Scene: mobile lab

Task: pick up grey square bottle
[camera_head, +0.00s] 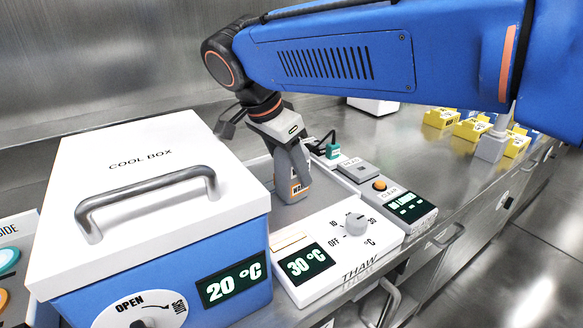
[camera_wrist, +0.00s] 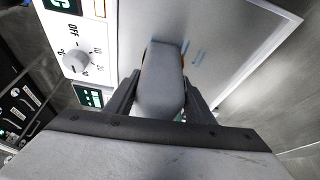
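The grey square bottle (camera_head: 297,186) stands upright on the grey plate of the THAW unit (camera_head: 326,205), with an orange-edged label low on its side. In the wrist view the bottle's grey top (camera_wrist: 162,78) lies between the two dark fingers of my gripper (camera_wrist: 161,92). In the head view my gripper (camera_head: 283,140) is right above the bottle and around its upper part. The fingers are close along both sides of the bottle. I cannot tell whether they press on it.
A white-lidded blue cool box (camera_head: 145,180) with a metal handle stands close on the left. A control unit with a CLEAR label (camera_head: 387,190) is to the right. The counter's front edge runs along the lower right.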

